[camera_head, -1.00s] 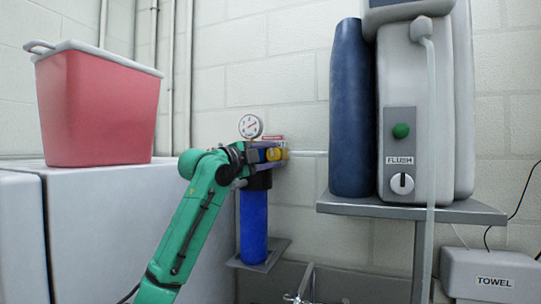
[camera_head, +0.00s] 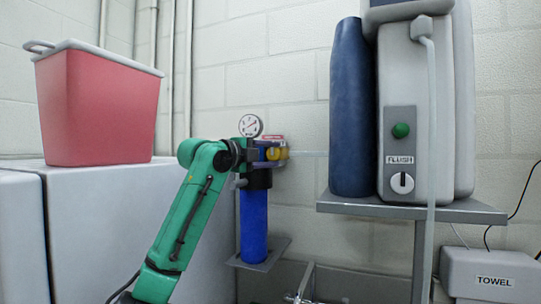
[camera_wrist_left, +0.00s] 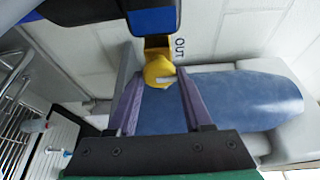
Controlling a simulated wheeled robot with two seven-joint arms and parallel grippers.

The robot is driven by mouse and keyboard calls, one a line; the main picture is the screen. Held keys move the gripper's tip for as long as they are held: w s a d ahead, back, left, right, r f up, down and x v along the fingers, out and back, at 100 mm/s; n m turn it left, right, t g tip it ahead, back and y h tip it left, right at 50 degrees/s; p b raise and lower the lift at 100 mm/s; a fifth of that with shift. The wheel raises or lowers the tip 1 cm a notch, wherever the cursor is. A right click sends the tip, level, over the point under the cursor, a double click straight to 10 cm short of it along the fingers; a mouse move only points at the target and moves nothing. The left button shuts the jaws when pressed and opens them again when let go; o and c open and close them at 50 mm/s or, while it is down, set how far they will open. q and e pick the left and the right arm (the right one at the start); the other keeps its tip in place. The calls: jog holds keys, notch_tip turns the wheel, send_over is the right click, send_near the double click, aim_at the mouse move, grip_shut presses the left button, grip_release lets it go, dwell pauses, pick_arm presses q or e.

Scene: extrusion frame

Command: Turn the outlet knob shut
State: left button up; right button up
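The yellow outlet knob (camera_head: 272,154) is on the filter head, at the outlet side beside the pipe. In the left wrist view the knob (camera_wrist_left: 158,71) shows a pale pointer mark lying slantwise, next to the letters OUT. My left gripper (camera_head: 268,152) is at the knob. In the left wrist view its two purple fingers (camera_wrist_left: 159,79) stand apart, one on each side of the knob, with narrow gaps visible; I cannot tell whether either finger touches it. My right gripper is in neither view.
A blue filter canister (camera_head: 254,226) hangs below the head, with a pressure gauge (camera_head: 250,126) above. A dark blue cylinder (camera_head: 351,110) and a dispenser (camera_head: 415,130) stand on a shelf (camera_head: 400,207) to the right. A red bin (camera_head: 97,108) sits at left.

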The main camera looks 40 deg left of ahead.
pick_arm(q)
jog(key=o, duration=0.3)
jog(key=shift+o, duration=0.2)
jog(key=shift+w+a, duration=0.1)
jog(key=s+b, duration=0.6)
jog(key=s, duration=0.8)
jog(key=shift+s+a, duration=0.25)
jog(key=shift+a, duration=0.15)
